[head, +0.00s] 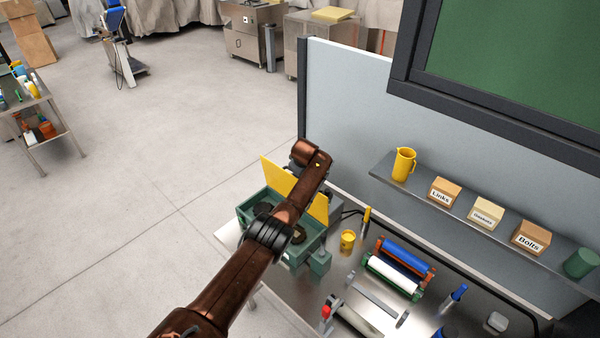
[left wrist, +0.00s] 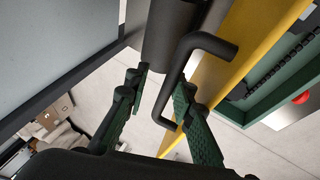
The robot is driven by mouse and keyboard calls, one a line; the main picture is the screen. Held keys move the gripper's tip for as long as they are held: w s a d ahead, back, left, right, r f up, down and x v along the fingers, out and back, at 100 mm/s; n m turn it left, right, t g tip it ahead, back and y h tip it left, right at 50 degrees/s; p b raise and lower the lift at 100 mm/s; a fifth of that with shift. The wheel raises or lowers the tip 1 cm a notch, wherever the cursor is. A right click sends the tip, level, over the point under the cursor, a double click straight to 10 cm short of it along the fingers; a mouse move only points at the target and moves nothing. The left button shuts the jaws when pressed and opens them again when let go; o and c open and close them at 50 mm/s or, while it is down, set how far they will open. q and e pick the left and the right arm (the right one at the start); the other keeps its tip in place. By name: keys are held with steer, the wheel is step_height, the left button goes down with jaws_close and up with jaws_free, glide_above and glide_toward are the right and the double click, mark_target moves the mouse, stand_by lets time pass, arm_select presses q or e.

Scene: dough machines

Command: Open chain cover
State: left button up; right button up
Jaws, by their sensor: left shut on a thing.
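The yellow chain cover (head: 275,175) stands raised at a steep tilt on the green machine housing (head: 245,215), whose top shows dark parts inside. In the left wrist view the cover is a yellow panel (left wrist: 240,45) with a black bar handle (left wrist: 178,75). The green housing with a chain (left wrist: 285,60) along it lies beyond on the right. My left gripper (left wrist: 160,85) is shut on the handle, one green ribbed finger to each side. In the head view my arm hides the gripper and the cover's middle. My right gripper is in neither view.
A shelf (head: 385,178) with a yellow jug (head: 403,165) and labelled boxes is on the grey panel. Open floor lies left.

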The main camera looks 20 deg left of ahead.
arm_select(q)
steer(key=v, duration=1.2)
stand_by(0.5)
steer(key=shift+f, duration=0.1)
